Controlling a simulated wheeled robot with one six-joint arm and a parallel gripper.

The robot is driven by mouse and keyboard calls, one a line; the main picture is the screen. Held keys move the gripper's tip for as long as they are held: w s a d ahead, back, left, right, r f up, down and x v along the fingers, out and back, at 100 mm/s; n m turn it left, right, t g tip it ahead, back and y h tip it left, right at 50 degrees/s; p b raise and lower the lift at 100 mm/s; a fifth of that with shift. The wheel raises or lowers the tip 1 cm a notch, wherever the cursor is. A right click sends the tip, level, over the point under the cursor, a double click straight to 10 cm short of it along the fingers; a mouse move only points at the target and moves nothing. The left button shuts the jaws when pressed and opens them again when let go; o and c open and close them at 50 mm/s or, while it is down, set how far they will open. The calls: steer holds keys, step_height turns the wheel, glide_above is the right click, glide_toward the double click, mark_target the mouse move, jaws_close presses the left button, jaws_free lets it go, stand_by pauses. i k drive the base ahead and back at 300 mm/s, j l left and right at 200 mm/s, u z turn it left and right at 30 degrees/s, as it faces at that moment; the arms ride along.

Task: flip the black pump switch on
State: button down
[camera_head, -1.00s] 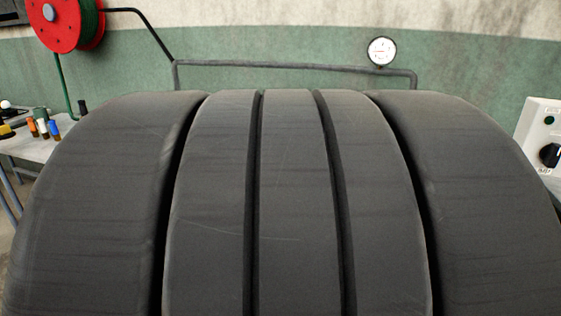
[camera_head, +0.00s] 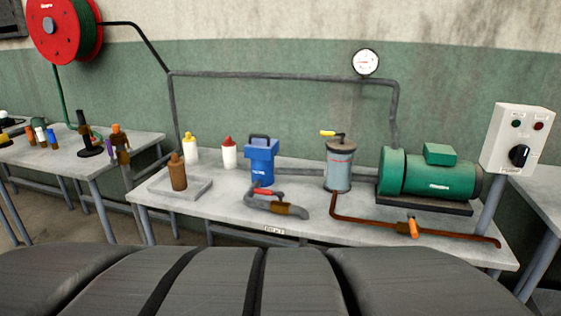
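The black pump switch (camera_head: 519,155) is a round black knob low on the front of a white control box (camera_head: 532,122), at the right of the head view. A small label sits under the knob; its text and the knob's setting are too small to read. A green button and a red button are above it. The green pump (camera_head: 428,176) stands on the bench just left of the box. My gripper is not in view.
A grey bench (camera_head: 225,212) holds a blue canister (camera_head: 260,160), a grey filter cylinder (camera_head: 338,165), bottles, and an orange-handled valve (camera_head: 413,228) on a copper pipe. A second table (camera_head: 130,147) is at left. A large dark ribbed form fills the bottom.

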mark_target(519, 153)
steer(key=z, duration=1.8)
